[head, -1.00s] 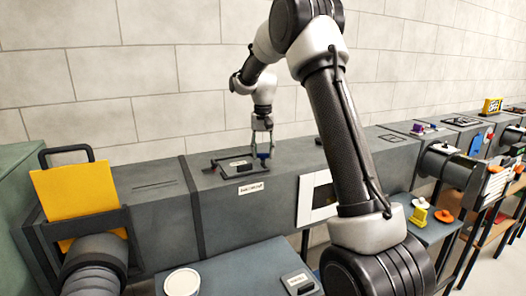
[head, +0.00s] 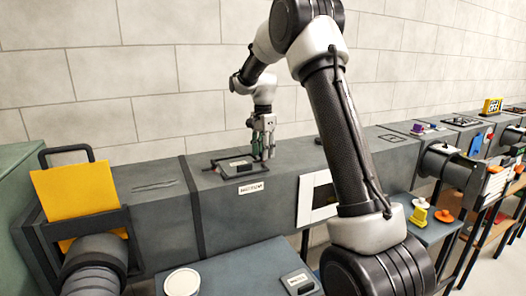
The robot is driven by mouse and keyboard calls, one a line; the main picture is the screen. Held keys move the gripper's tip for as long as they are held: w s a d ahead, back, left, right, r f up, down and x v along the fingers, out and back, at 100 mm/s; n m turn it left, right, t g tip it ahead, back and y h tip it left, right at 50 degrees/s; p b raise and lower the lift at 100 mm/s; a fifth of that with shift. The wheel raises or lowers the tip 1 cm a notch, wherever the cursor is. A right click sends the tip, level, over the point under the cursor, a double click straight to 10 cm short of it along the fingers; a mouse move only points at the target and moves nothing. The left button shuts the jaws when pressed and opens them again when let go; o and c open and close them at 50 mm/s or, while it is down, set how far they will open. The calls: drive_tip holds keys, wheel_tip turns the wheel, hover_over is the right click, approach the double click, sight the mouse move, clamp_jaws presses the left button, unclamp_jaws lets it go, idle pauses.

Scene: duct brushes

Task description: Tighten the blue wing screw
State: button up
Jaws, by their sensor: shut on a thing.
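My gripper (head: 262,150) points down at the right end of the dark hatch plate (head: 232,166) on top of the grey duct. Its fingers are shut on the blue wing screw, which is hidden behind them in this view. A white label (head: 251,188) is on the duct's front face below the plate.
A yellow panel (head: 78,203) stands in a dark frame at the left. A blue-grey table (head: 225,277) in front holds a white round lid (head: 183,281) and a small grey box (head: 298,282). A side table at right holds a yellow piece (head: 418,217) and orange knobs.

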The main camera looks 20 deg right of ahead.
drive_tip(key=shift+r+m, duration=0.1)
drive_tip(key=shift+m, duration=0.7)
drive_tip(key=o, duration=1)
wheel_tip(320, 180, up, 12)
idle(0.3)
